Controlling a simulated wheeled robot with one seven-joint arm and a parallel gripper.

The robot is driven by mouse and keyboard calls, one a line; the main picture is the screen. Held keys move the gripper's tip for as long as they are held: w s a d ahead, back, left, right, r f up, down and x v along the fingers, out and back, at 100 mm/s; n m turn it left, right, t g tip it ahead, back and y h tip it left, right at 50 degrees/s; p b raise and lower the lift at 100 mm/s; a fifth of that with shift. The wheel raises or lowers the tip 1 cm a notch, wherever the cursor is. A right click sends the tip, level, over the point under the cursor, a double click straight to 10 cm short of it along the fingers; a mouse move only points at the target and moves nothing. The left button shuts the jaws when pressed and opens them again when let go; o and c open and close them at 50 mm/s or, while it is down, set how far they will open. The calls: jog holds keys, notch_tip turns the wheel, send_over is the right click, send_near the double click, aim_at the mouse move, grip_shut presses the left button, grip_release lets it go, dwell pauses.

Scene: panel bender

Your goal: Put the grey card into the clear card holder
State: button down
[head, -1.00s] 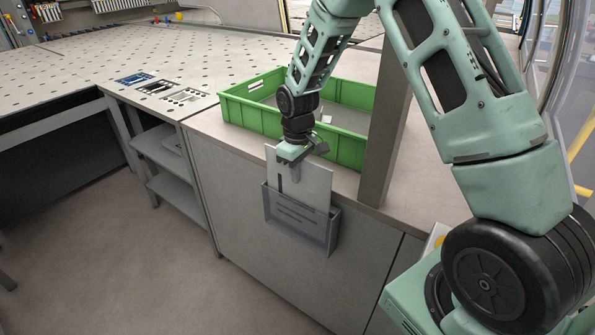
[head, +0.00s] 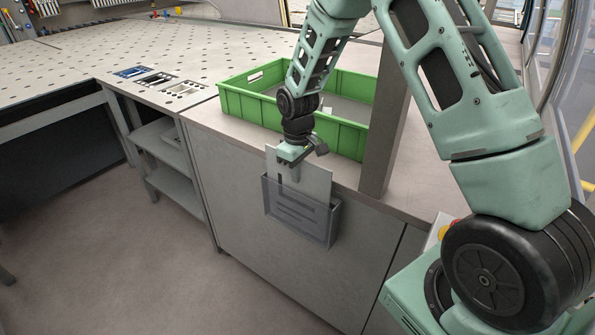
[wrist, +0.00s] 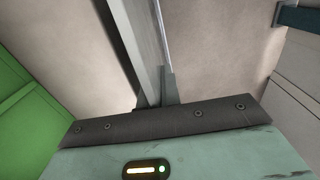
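The grey card (head: 317,182) stands upright with its lower part behind the front wall of the clear card holder (head: 334,228), and dark stripes show through that wall. The holder is a see-through pocket on the front face of the cabinet. My gripper (head: 289,174) points down just above the holder's mouth and is shut on the upper part of the card. In the wrist view the card (wrist: 138,40) shows nearly edge-on as a grey strip running up from the fingers (wrist: 170,87). The card's lower edge cannot be made out clearly.
A green crate (head: 335,137) stands on the worktop behind my gripper. A grey post (head: 383,150) rises at the worktop's edge, right of the holder. A perforated table (head: 60,65) and a shelf unit (head: 165,175) are at left. The floor in front is clear.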

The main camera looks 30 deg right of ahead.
jog(key=shift+f, duration=0.5)
jog(key=shift+b, duration=0.3)
jog(key=c, duration=1.5)
grip_release()
jog(key=shift+c, duration=0.2)
notch_tip(320, 180, up, 17)
jog(key=b, duration=0.2)
jog(key=shift+r, duration=0.2)
